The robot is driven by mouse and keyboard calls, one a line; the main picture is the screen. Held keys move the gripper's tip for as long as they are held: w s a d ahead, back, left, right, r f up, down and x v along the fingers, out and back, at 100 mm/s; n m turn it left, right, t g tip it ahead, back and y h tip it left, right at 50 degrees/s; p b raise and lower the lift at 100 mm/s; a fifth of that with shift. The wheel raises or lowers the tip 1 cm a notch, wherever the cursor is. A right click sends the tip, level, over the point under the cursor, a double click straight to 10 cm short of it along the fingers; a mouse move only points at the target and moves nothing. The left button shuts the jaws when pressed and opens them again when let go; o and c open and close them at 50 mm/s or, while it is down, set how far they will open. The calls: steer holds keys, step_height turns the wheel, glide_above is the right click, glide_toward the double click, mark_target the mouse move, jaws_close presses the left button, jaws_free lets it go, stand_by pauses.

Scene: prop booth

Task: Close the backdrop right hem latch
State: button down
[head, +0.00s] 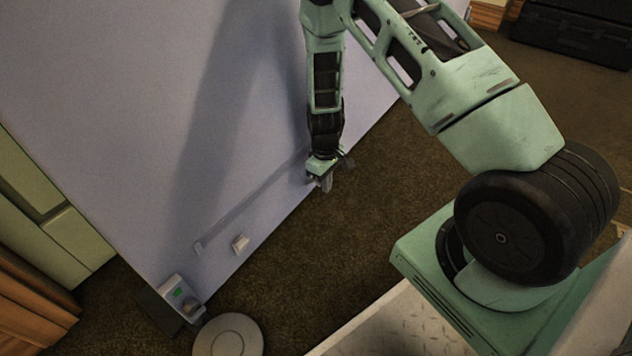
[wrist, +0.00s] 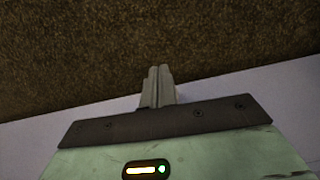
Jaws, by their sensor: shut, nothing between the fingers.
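The backdrop (head: 130,110) is a large pale lavender panel in the head view, and its plain surface also shows in the wrist view (wrist: 300,85). Near its lower edge runs a thin bar (head: 245,207). A small pale block (head: 240,243) sits on the panel below the bar's left end. I cannot tell which fitting is the right hem latch; part of the edge is hidden behind my gripper. My gripper (head: 325,184) points down beside the panel's lower edge, near the bar's right end. In the wrist view its fingers (wrist: 158,84) are together and hold nothing.
A round grey disc (head: 228,337) lies on the brown carpet (head: 400,160) nearby. Green cabinets (head: 70,240) stand at the left. The carpet right of my gripper is clear.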

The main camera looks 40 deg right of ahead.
steer(key=shift+t, duration=0.6)
steer(key=w, duration=0.1)
steer(key=w+a, duration=0.1)
steer(key=w, duration=0.1)
steer(key=w+a, duration=0.1)
steer(key=shift+w+r, duration=0.25)
steer(key=shift+r, duration=0.1)
steer(key=shift+s+d+n+p, duration=0.15)
steer(key=shift+s+d+p, duration=0.1)
steer(key=shift+s, duration=0.4)
steer(key=shift+s+d+n+p, duration=0.15)
steer(key=shift+s+d, duration=0.1)
steer(key=shift+s, duration=0.35)
step_height(320, 180, up, 5)
steer(key=p, duration=0.5)
steer(key=shift+r, duration=0.1)
steer(key=shift+s+d+r+p, duration=0.1)
steer(key=shift+s+r+p, duration=0.05)
steer(key=shift+r+p, duration=0.3)
steer(key=shift+s+d+f, duration=0.15)
steer(key=shift+s+f, duration=0.05)
